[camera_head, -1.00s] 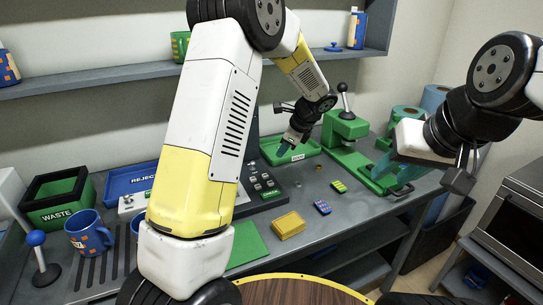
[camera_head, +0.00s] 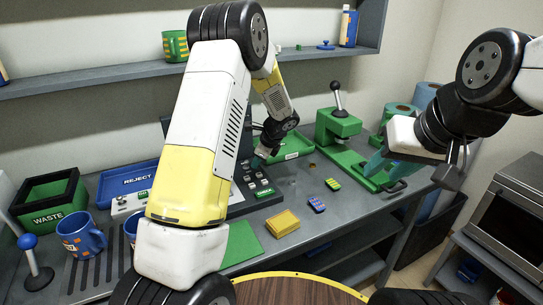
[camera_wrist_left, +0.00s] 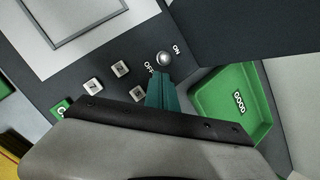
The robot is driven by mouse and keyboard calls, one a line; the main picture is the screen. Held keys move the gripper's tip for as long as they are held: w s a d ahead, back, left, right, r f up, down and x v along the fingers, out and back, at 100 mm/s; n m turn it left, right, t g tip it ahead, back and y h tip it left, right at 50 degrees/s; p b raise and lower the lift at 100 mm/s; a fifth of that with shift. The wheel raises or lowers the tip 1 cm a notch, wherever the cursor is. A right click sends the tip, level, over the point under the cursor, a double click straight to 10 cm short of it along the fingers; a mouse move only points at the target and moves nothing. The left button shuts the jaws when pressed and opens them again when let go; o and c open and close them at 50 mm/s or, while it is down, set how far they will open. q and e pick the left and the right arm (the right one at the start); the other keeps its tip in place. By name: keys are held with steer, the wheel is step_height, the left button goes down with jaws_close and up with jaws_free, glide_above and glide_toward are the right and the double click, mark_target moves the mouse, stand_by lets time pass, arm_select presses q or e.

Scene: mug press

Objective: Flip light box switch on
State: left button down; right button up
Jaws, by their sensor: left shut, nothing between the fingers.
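The light box switch (camera_wrist_left: 164,58) is a small round silver knob on a dark panel (camera_wrist_left: 185,48), between the printed words OFF and ON. My left gripper (camera_wrist_left: 160,78) has its teal fingers shut and empty, with the tips right beside the knob on the OFF side. I cannot tell whether they touch it. In the head view my left gripper (camera_head: 259,160) is low over the back of the dark button console (camera_head: 240,208), and the switch cannot be made out there. My right gripper (camera_head: 378,162) hangs over the green press at the right; its finger opening is unclear.
Several square buttons (camera_wrist_left: 120,68) sit close to the left fingers. A green GOOD tray (camera_wrist_left: 228,98) lies to the right of the panel. The green press (camera_head: 340,130), a yellow block (camera_head: 282,223) and a blue mug (camera_head: 80,235) stand on the bench.

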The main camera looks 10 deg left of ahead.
arm_select(q)
steer(key=shift+a+r, duration=0.1)
steer(key=shift+a, duration=0.25)
steer(key=shift+w, duration=0.1)
steer(key=shift+w+a+r+g+h, duration=0.3)
steer(key=shift+g+h, duration=0.2)
steer(key=shift+g, duration=0.3)
steer(key=shift+w+a+r+g+h, duration=0.15)
steer(key=shift+w+g+h, duration=0.2)
steer(key=shift+g, duration=0.25)
steer(key=shift+w+a+r, duration=0.1)
steer(key=shift+w+a, duration=0.1)
steer(key=shift+w, duration=0.1)
steer(key=shift+r, duration=0.8)
steer(key=shift+d, duration=0.2)
